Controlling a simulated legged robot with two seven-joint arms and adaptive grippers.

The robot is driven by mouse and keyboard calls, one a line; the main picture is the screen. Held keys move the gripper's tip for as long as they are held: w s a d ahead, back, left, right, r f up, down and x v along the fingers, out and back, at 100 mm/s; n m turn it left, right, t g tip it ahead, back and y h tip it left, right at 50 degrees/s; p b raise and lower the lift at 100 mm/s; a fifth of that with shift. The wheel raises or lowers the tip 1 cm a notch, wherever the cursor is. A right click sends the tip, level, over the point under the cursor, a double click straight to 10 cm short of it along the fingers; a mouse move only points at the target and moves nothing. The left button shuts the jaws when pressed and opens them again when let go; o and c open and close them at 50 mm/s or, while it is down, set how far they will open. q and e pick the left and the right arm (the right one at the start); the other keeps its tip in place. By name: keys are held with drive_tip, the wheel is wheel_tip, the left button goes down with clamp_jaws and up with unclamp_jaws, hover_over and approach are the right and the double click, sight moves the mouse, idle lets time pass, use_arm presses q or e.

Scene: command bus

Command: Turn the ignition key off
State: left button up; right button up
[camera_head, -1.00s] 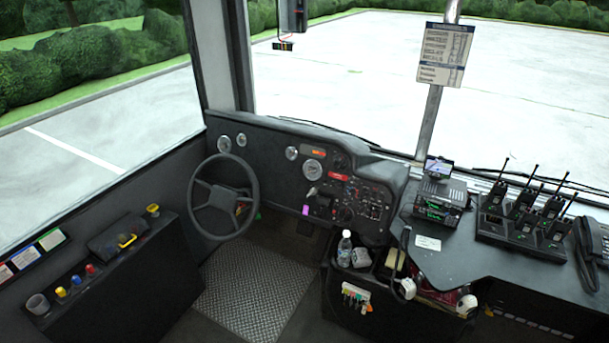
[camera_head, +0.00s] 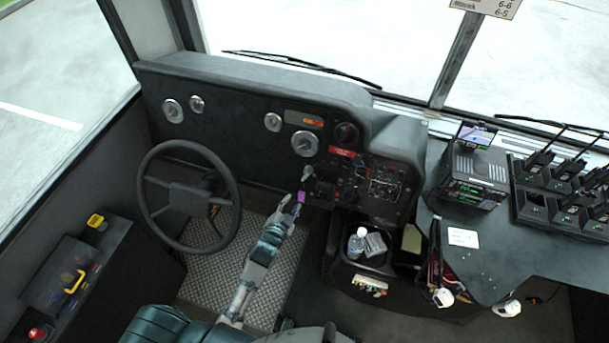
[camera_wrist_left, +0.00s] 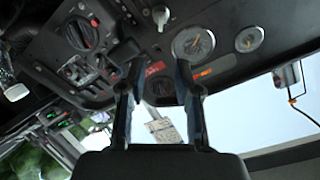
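A silver key-like piece (camera_head: 307,173) sticks out of the dark dashboard, right of the steering wheel and below the gauges. A purple tag (camera_head: 302,197) hangs just below it. I take the silver piece for the ignition key, but its angle is too small to read. My left gripper (camera_head: 291,206) is beside and just below the purple tag; whether they touch I cannot tell. In the left wrist view its two fingers (camera_wrist_left: 158,80) are apart with nothing between them. The silver piece (camera_wrist_left: 160,17) shows beyond the fingertips there. My right gripper is not in view.
The steering wheel (camera_head: 188,196) stands left of my left arm. A console with a bottle (camera_head: 357,242) lies to the right, beside a shelf with a radio (camera_head: 474,178) and several handsets. Red-marked switches (camera_head: 342,152) and knobs sit close around the silver piece.

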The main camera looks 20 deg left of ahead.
sight(306, 175)
use_arm(q)
drive_tip(key=b+x, duration=0.1)
drive_tip(key=x, duration=0.9)
drive_tip(key=b+x, duration=0.1)
drive_tip(key=x, duration=0.5)
drive_tip(key=shift+a+f+b, duration=0.1)
drive_tip(key=shift+a+b, duration=0.2)
drive_tip(key=shift+b, duration=0.05)
drive_tip(key=shift+w+d, duration=0.25)
drive_tip(key=shift+w, duration=0.15)
drive_tip(key=shift+d, duration=0.15)
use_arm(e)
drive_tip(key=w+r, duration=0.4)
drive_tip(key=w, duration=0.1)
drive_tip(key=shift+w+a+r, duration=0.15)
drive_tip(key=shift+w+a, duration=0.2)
use_arm(q)
drive_tip(key=shift+c, duration=0.3)
drive_tip(key=c, duration=0.4)
drive_tip(key=shift+s, duration=0.1)
clamp_jaws()
drive_tip(key=shift+a, duration=0.25)
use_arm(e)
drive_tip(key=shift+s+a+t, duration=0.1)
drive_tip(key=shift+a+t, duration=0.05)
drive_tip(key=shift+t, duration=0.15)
